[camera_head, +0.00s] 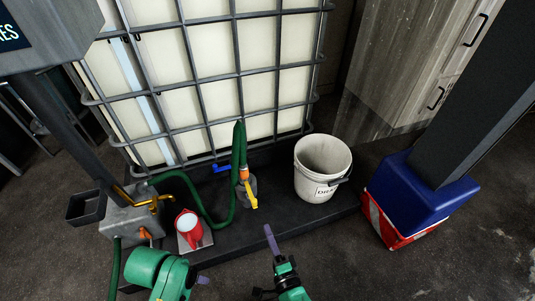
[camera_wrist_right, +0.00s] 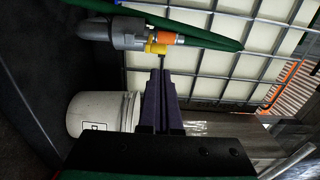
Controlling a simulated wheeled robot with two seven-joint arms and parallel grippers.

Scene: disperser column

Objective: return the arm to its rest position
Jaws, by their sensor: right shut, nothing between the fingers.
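My right gripper (camera_head: 270,235) points forward from the bottom middle of the head view, with its purple fingers together and empty. In the right wrist view its fingers (camera_wrist_right: 162,100) lie side by side and hold nothing. In the head view the gripper is apart from the valve with the yellow handle (camera_head: 250,196) and from the white bucket (camera_head: 322,165). My left arm (camera_head: 160,272) shows as green links at the bottom left. Only a small purple tip (camera_head: 203,280) shows beside it, so the left gripper's jaws cannot be made out.
A caged white tank (camera_head: 215,75) stands at the back on a dark platform (camera_head: 265,228). A green hose (camera_head: 238,150) runs to the valve. A blue and red box (camera_head: 420,195) stands at right. Floor at bottom right is clear.

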